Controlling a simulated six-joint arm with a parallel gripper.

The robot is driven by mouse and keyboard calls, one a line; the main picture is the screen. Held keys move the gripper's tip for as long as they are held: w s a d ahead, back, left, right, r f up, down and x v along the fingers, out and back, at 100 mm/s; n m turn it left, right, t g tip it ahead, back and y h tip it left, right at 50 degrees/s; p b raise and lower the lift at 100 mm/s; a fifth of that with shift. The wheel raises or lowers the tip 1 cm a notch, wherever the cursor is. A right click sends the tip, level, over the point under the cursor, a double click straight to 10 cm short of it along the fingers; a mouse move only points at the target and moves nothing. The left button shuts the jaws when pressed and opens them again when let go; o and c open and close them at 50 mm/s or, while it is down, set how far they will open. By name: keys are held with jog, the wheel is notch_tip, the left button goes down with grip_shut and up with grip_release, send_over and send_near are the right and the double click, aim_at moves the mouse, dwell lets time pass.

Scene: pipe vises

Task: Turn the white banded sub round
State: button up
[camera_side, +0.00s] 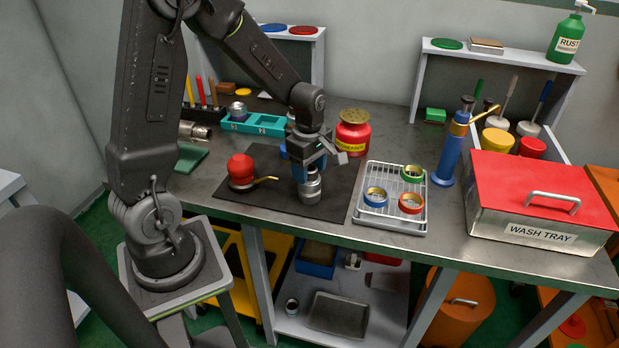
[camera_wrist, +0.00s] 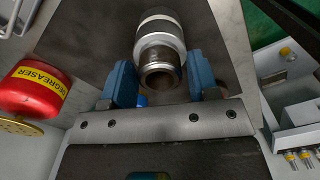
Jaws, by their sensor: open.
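The white banded sub (camera_side: 310,189) is a grey metal cylinder on the dark mat (camera_side: 338,200), directly below my gripper (camera_side: 305,170) in the side view. The wrist view shows the sub (camera_wrist: 160,42) with a pale band around its body and an open, hollow end towards the camera. My gripper (camera_wrist: 158,84) is open, with one blue finger on each side of the sub's near end. Gaps show between the fingers and the sub. The side view partly hides the sub's upper end behind the gripper.
A red-topped oil can (camera_side: 241,170) stands left of the sub on the mat. A red degreaser can (camera_side: 353,132) stands behind. A wire rack (camera_side: 388,212) with blue, red and green rings lies right. A teal tray (camera_side: 257,124) is behind left, and a wash tray (camera_side: 541,212) is far right.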

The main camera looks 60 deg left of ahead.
jog(key=c, duration=0.7)
jog(key=shift+r, duration=0.15)
